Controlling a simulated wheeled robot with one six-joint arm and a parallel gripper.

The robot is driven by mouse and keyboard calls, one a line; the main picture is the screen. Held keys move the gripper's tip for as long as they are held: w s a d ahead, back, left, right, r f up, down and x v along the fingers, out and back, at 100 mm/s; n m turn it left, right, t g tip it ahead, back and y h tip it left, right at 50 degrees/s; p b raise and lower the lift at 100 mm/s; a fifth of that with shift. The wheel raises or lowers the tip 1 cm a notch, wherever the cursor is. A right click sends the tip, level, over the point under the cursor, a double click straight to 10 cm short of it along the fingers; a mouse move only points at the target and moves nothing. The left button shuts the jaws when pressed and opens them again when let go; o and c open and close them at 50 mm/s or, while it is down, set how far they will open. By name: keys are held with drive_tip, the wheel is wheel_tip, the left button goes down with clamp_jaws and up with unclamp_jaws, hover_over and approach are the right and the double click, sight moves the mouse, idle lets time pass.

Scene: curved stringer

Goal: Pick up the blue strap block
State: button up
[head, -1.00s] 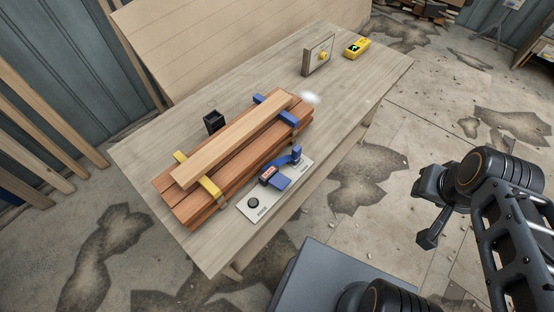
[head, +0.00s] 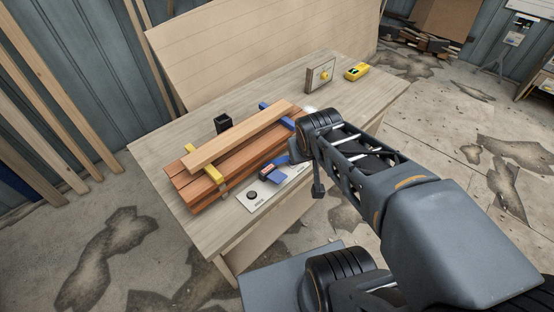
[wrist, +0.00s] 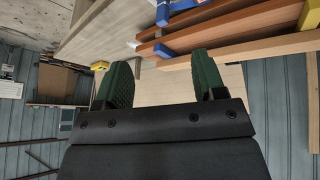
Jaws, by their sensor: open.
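A blue strap (head: 287,123) lies across the stacked brown planks, with its far end showing beyond the top board; the wrist view shows a blue piece on the planks (wrist: 164,50). A separate blue piece with a red label (head: 275,173) rests on a pale plate (head: 258,205) in front of the stack. Blue parts also show at the top of the wrist view (wrist: 178,8). I cannot tell which blue piece is the strap block.
A yellow strap (head: 207,164) crosses the left end of the planks (head: 240,148). A black open box (head: 223,123) stands behind them. A panel with a yellow knob (head: 321,76) and a yellow meter (head: 357,71) are at the far right of the table (head: 190,133).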

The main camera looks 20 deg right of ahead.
drive_tip(key=w+d+f+n+t+b, duration=0.2)
drive_tip(key=w+d+f+n+t, duration=0.15)
drive_tip(key=w+d+f, duration=0.7)
drive_tip(key=s+f+n+t+y+b, duration=0.2)
drive_tip(key=s+f+t+y, duration=0.15)
drive_tip(key=f+y, duration=0.35)
drive_tip(key=shift+y, duration=0.5)
drive_tip(key=x, duration=0.6)
drive_tip(key=shift+w+a+r, duration=0.2)
drive_tip(key=shift+a, duration=0.3)
drive_tip(key=shift+x, duration=3.15)
drive_tip(key=shift+d, duration=0.1)
drive_tip(key=shift+c, duration=0.4)
drive_tip(key=c, duration=1)
